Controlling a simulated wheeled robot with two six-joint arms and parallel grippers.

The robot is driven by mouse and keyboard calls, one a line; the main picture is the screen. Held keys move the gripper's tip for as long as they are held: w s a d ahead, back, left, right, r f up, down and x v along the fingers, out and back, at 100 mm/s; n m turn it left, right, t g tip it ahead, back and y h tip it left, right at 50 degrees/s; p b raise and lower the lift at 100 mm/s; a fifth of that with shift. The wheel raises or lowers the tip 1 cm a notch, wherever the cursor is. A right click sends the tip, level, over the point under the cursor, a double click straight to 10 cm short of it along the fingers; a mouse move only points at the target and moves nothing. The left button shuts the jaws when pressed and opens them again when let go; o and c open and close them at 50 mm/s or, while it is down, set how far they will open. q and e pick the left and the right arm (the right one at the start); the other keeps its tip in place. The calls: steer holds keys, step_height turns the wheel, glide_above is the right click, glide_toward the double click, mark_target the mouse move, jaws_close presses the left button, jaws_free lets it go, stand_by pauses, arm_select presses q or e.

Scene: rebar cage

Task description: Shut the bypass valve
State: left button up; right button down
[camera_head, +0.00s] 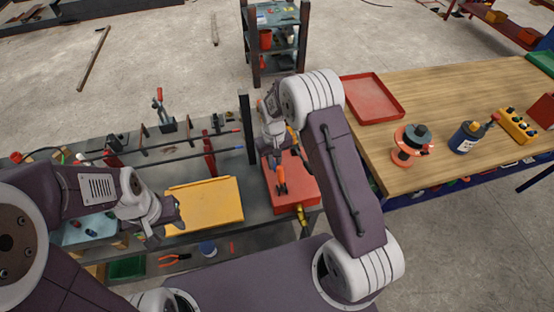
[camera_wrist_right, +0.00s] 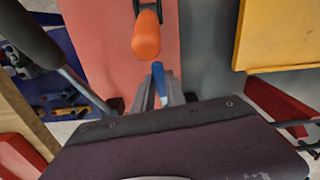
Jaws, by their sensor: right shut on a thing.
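I cannot tell for sure which part is the bypass valve. My right gripper (camera_head: 277,157) is over the red box (camera_head: 302,192) at the bench's right end. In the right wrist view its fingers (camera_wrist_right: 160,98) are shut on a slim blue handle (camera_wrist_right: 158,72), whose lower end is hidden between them. An orange-handled part (camera_head: 281,181) stands just on the robot's side of these fingers. Its rounded grip also shows in the right wrist view (camera_wrist_right: 147,36), apart from the blue handle. My left gripper (camera_head: 172,212) is by the yellow panel's left edge; its finger gap is unclear.
The yellow panel (camera_head: 204,204) lies left of the red box. A brass fitting (camera_head: 302,214) is at the box's near edge. A dark post (camera_head: 247,130) rises behind. The wooden table (camera_head: 440,95) on the right holds a red tray (camera_head: 373,98) and a spool (camera_head: 411,144).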

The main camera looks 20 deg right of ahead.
steer(key=shift+a+m, duration=0.3)
steer(key=shift+m, duration=0.3)
steer(key=c, duration=1.4)
jaws_free()
steer(key=shift+o, duration=0.2)
steer(key=shift+r, duration=0.1)
step_height(320, 180, up, 9)
steer(key=b, duration=0.1)
